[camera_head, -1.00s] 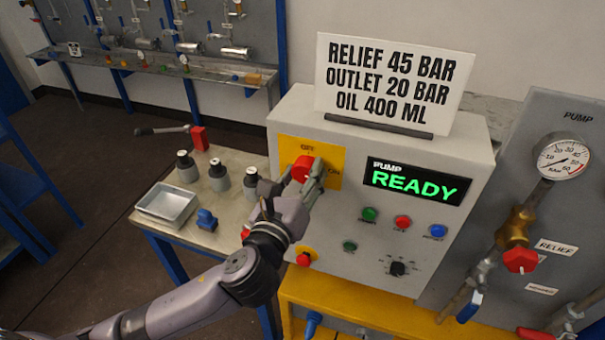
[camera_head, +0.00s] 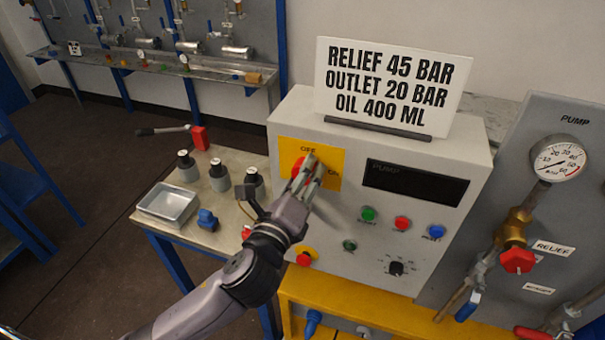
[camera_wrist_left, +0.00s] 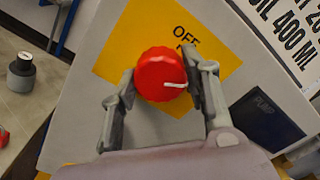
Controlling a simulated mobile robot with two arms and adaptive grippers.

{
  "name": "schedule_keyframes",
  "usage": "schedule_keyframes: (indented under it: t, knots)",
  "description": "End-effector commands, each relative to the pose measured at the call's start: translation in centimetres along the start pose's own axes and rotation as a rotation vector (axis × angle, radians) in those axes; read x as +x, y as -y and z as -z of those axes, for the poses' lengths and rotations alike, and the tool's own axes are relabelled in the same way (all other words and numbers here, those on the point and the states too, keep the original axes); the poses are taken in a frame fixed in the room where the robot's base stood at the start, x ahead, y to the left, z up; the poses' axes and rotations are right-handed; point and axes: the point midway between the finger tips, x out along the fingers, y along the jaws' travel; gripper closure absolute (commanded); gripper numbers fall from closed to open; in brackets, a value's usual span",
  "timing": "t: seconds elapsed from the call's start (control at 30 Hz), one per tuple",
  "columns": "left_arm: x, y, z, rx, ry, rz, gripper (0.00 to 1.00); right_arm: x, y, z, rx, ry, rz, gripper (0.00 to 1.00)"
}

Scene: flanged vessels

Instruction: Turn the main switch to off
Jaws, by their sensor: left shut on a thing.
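The main switch is a red round knob (camera_head: 297,168) on a yellow plate (camera_head: 329,158) at the upper left of the pump panel. The plate reads OFF above the knob and ON to its right. My left gripper (camera_head: 306,176) is at the knob and partly covers it. In the left wrist view, the left gripper (camera_wrist_left: 160,92) has one finger on each side of the red knob (camera_wrist_left: 158,68), shut on it. A white mark on the knob points right in that view. The OFF label is partly hidden by a finger. My right gripper is not in view.
The pump display (camera_head: 415,183) is dark. Coloured buttons and a black dial (camera_head: 397,268) sit below it. A sign (camera_head: 388,85) stands on the panel. A side table with a metal tray (camera_head: 169,203) is at the left. A gauge (camera_head: 559,160) and red relief knob (camera_head: 517,261) are at the right.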

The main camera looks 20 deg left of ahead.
Motion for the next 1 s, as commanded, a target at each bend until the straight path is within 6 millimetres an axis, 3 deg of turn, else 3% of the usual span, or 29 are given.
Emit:
schedule_keyframes:
  t: [1.0]
  knots:
    - [0.00, -0.12, 0.04, -0.909, 0.001, -0.002, 0.85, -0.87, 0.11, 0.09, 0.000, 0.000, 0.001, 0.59]
